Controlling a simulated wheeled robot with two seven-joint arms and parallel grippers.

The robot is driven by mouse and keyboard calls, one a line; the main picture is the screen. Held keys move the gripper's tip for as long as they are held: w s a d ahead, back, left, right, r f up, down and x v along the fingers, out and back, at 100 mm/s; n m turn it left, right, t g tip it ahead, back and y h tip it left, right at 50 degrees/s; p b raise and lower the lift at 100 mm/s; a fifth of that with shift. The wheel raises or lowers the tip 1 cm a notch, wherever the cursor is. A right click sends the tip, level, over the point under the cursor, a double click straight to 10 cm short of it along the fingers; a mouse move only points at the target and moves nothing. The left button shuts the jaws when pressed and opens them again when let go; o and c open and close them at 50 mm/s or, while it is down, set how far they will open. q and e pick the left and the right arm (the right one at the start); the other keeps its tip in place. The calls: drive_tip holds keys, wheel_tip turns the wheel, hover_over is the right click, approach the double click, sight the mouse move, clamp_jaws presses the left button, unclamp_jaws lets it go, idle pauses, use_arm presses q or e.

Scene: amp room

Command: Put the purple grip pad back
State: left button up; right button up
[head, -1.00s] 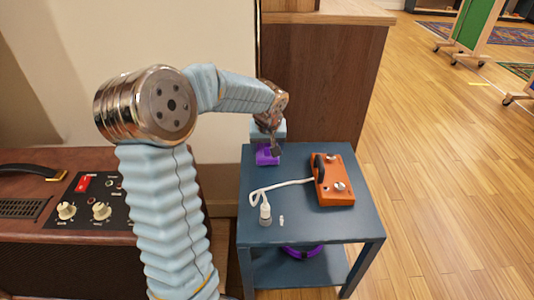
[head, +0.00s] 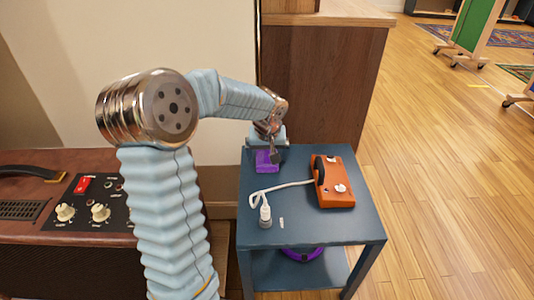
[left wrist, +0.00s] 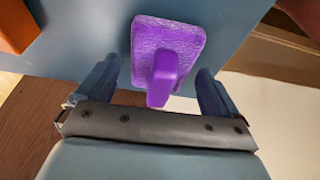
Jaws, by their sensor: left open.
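The purple grip pad (head: 266,164) lies on the blue-grey side table (head: 308,228) near its back left corner. In the left wrist view the purple grip pad (left wrist: 168,50) shows a flat textured base with a raised handle pointing toward my gripper. My left gripper (head: 275,152) is at the back edge of the table, right by the pad. In the left wrist view my left gripper (left wrist: 158,90) is open, with the pad's handle between the lines of its two fingers. I cannot tell whether it touches them. My right gripper is not in view.
An orange pedal box (head: 334,182) with a white cable and plug (head: 265,212) sits on the table. A small white piece (head: 282,222) lies beside the plug. A purple ring-like object (head: 302,253) is on the lower shelf. A brown amplifier (head: 60,225) stands at left.

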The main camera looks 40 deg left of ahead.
sight(267, 156)
use_arm(q)
drive_tip(key=p+v, duration=0.2)
drive_tip(key=v, duration=0.8)
drive_tip(key=shift+s+r, duration=0.1)
drive_tip(key=shift+r, duration=0.25)
drive_tip(key=shift+s+d+r, duration=0.15)
drive_tip(key=shift+r, duration=0.25)
